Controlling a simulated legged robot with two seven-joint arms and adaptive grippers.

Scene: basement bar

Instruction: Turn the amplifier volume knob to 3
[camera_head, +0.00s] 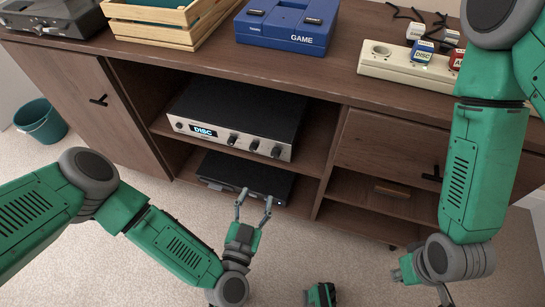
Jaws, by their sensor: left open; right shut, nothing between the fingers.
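The amplifier (243,108), a black box with a silver front, stands on the upper open shelf of the wooden cabinet. Its lit display (203,131) reads DISC. To the right of the display are small dark knobs, with one at the right end (276,152). I cannot read the knob markings or settings. My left gripper (256,194) is open and empty, below the amplifier and in front of the lower shelf, fingers pointing at the cabinet. My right gripper (443,295) is at the bottom edge, mostly cut off, shut and away from the amplifier.
A black device (246,175) sits on the lower shelf, partly behind my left gripper. The cabinet top (310,66) holds a wooden crate (160,22), a blue GAME box (288,25) and a power strip (402,66) with plugs. A teal bucket (41,122) stands at left on carpet.

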